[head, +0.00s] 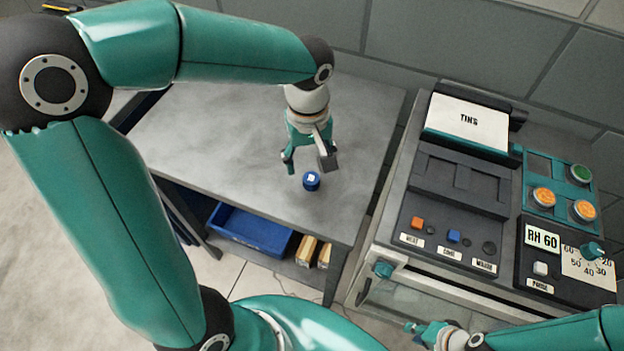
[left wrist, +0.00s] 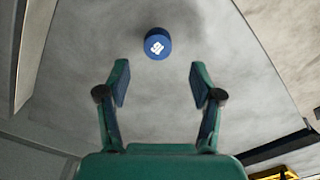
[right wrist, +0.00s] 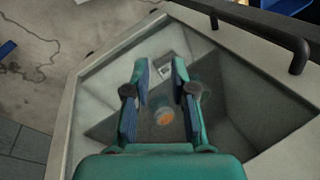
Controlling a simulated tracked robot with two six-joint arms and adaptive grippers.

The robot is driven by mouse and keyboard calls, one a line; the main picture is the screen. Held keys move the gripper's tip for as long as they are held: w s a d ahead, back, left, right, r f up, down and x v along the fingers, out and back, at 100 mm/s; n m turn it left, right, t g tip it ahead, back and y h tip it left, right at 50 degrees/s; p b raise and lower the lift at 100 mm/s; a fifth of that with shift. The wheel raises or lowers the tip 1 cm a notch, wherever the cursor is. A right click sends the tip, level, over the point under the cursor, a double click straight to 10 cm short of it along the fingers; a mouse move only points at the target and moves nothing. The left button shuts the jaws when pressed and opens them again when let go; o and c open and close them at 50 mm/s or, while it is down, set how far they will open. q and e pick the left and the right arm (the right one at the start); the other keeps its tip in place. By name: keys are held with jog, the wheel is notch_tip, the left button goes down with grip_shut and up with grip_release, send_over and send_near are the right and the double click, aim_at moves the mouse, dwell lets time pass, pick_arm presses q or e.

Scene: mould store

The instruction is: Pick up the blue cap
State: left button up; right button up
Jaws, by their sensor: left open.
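The blue cap (head: 311,180) stands on the grey table (head: 230,130) near its front right part, with a white mark on its top. In the left wrist view the cap (left wrist: 157,44) lies just beyond the fingertips, centred between them. My left gripper (head: 309,165) is open and empty, above and close to the cap. Its fingers (left wrist: 158,70) are spread wider than the cap and do not appear to hold it. My right gripper (head: 412,327) is at the lower right, away from the cap. In the right wrist view its fingers (right wrist: 159,64) are apart with nothing between them.
A console (head: 450,180) with buttons, dials and a "TINS" sign stands to the right of the table. A glass-fronted compartment (right wrist: 120,90) lies under my right gripper, with an orange round thing (right wrist: 164,116) behind it. A blue tray (head: 250,230) sits on the shelf below.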

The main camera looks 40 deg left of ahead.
aim_at(311, 178)
pick_arm(q)
jog(key=shift+d+f, duration=0.15)
jog(key=shift+f, duration=1.3)
jog(key=shift+d+f, duration=0.1)
jog(key=shift+f, duration=1.35)
jog(key=shift+c, duration=0.2)
jog(key=c, duration=0.9)
